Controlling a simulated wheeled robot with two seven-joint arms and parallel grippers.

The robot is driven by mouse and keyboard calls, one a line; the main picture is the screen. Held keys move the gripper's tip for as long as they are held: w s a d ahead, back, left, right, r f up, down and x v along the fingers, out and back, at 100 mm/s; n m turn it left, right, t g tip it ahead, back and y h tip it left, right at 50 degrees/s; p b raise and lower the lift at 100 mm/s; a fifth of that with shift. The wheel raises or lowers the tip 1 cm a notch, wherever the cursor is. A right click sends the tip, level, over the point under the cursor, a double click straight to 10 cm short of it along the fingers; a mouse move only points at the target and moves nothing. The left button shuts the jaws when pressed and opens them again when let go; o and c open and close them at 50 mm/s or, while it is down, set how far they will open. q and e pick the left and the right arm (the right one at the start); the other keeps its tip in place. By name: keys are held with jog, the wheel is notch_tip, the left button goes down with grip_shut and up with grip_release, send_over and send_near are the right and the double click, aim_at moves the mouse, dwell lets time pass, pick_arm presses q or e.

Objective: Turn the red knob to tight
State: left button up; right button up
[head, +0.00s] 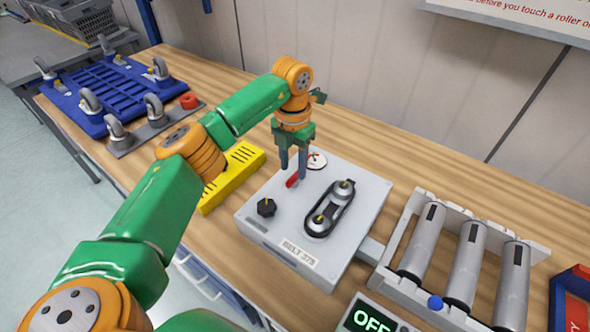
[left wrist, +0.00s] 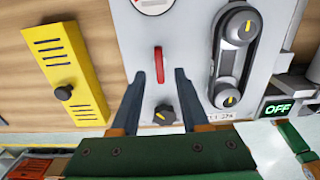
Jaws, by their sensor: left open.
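The red knob (head: 292,181) is a thin red bar on the grey panel box (head: 350,255). In the left wrist view the red knob (left wrist: 158,62) stands lengthwise, pointing away from my wrist. My left gripper (head: 294,172) points down over the box, open and empty. In the left wrist view the fingertips of my left gripper (left wrist: 159,74) lie on either side of the red knob's near end, with gaps on both sides. I cannot tell how high they are above the panel. A round white dial (head: 317,160) is beside the knob, partly hidden by my gripper. My right gripper is not in view.
A black knob (head: 266,207) and a belt on two pulleys (head: 330,209) are on the same box. A yellow slotted block (head: 232,180) is to the left, a roller rack (head: 465,255) to the right. An OFF display (head: 371,318) is in front.

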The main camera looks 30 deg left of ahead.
aim_at(294, 180)
pick_arm(q)
notch_tip(294, 180, down, 3)
jog(key=shift+w+r, duration=0.1)
jog(key=shift+w, duration=0.05)
grip_shut()
